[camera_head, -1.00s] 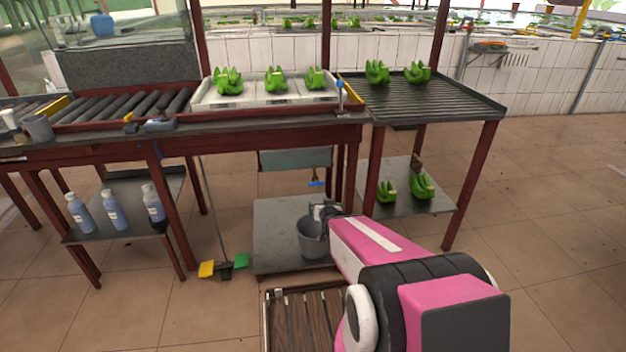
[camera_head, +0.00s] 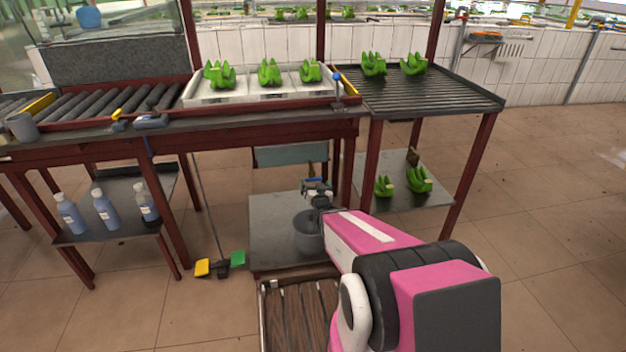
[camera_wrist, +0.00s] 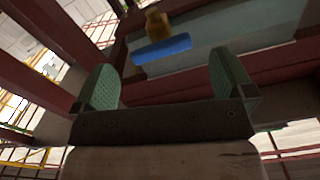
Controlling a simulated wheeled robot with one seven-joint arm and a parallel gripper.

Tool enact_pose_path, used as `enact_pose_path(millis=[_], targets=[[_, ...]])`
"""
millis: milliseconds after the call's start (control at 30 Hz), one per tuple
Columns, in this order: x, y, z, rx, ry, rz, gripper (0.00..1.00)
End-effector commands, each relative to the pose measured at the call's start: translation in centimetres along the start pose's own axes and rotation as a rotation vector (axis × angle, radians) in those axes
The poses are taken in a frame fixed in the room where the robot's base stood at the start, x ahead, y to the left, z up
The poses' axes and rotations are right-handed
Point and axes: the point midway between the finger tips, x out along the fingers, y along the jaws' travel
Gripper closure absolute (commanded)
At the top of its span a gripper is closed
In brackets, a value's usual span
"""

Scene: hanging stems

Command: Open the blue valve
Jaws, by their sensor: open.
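The blue valve shows in the wrist view as a flat blue handle (camera_wrist: 162,50) with a brass-coloured body (camera_wrist: 157,24) above it in the picture. The handle lies crosswise in front of a grey-green panel. My gripper (camera_wrist: 163,70) is open and empty, with one green pad on each side and the handle appearing between and just beyond them. I see no contact with the handle. In the head view my gripper (camera_head: 318,190) is under the table, in front of the valve, which it largely hides.
A grey bucket (camera_head: 308,232) stands on the low shelf (camera_head: 268,225) below my gripper. Red table legs (camera_head: 368,165) flank the space. A grey basin (camera_head: 290,155) hangs under the table. A slatted wooden pallet (camera_head: 298,315) lies in front, with bare floor to the right.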

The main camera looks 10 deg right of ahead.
Motion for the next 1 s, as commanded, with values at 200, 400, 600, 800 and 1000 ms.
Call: enact_pose_path(millis=[200,400,600,800,1000], targets=[[4.0,0.0,0.1,0.0,0.0,0.0,0.0],[5.2,0.0,0.0,0.0,0.0,0.0,0.0],[5.1,0.0,0.0,0.0,0.0,0.0,0.0],[5.1,0.0,0.0,0.0,0.0,0.0,0.47],[5.1,0.0,0.0,-0.008,0.0,0.0,0.47]])
